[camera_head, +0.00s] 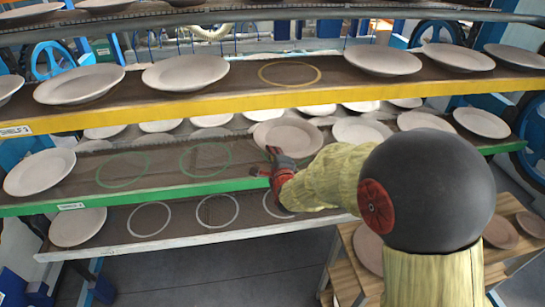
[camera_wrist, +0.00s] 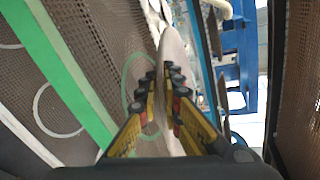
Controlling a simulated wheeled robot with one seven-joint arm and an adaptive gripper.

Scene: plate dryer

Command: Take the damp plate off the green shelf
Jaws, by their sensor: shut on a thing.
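My gripper (camera_head: 271,163) reaches in over the front edge of the green shelf (camera_head: 150,195). It is shut on the near rim of a pale round plate (camera_head: 288,136). In the wrist view my gripper (camera_wrist: 164,88) has one finger on each face of the plate (camera_wrist: 172,48), which shows nearly edge-on. A gap seems to show between the plate and the shelf mesh, but I cannot tell its size. Whether the plate is damp cannot be seen.
The yellow shelf (camera_head: 200,110) with several plates hangs above. Other plates stand on the green shelf, left (camera_head: 40,172) and right (camera_head: 362,132). Two green rings (camera_head: 205,158) on it are empty. The white-edged shelf (camera_head: 180,242) lies below. A wooden rack (camera_head: 348,262) with plates stands front right.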

